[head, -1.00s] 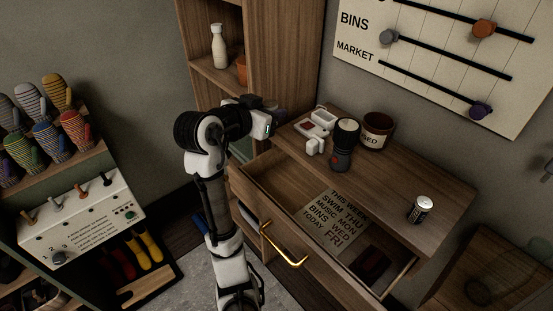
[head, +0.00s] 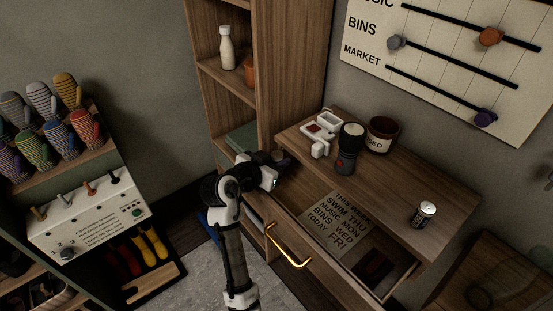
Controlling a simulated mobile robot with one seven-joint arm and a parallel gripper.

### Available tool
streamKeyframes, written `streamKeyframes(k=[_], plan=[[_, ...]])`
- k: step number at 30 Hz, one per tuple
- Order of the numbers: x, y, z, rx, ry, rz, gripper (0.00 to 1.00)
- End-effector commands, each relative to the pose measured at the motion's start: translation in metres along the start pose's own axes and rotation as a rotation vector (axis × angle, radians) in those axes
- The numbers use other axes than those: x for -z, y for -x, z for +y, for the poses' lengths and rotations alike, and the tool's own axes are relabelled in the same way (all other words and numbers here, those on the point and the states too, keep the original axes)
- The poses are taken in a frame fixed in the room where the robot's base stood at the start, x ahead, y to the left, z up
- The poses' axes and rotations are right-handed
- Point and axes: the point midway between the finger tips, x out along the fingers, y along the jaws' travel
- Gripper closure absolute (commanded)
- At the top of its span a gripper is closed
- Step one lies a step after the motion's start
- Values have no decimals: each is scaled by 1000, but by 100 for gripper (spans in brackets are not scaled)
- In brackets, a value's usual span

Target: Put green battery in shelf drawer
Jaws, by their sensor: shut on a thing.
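My gripper (head: 282,160) is at the left end of the open drawer (head: 296,207), near the tall shelf. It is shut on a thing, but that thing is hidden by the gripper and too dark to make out. The drawer is pulled out of a wooden cabinet and has a brass handle (head: 287,247). A printed paper (head: 335,222) and a dark flat item (head: 375,265) lie in it. A dark and silver battery-like cylinder (head: 424,214) stands on the cabinet top; I see no green on it. No green battery is plainly visible.
A tall wooden shelf (head: 284,60) with a white bottle (head: 226,47) rises behind my arm. On the cabinet top (head: 400,185) stand a black flashlight (head: 348,147), a dark pot (head: 383,134) and white items (head: 321,130).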

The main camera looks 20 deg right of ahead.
Motion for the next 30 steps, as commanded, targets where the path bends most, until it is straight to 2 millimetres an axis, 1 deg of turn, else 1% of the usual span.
streamKeyframes(k=[5,17,20,21,25,26,30], plan=[[1,0,0,0,-1,2,97],[-11,-4,0,0,0,2,97],[-10,-4,0,-1,0,1,97],[-11,-4,0,-1,1,-1,68],[-12,-5,0,-2,3,-2,51],[-12,-5,0,-2,3,-3,49],[-13,-5,0,-3,4,-4,49]])
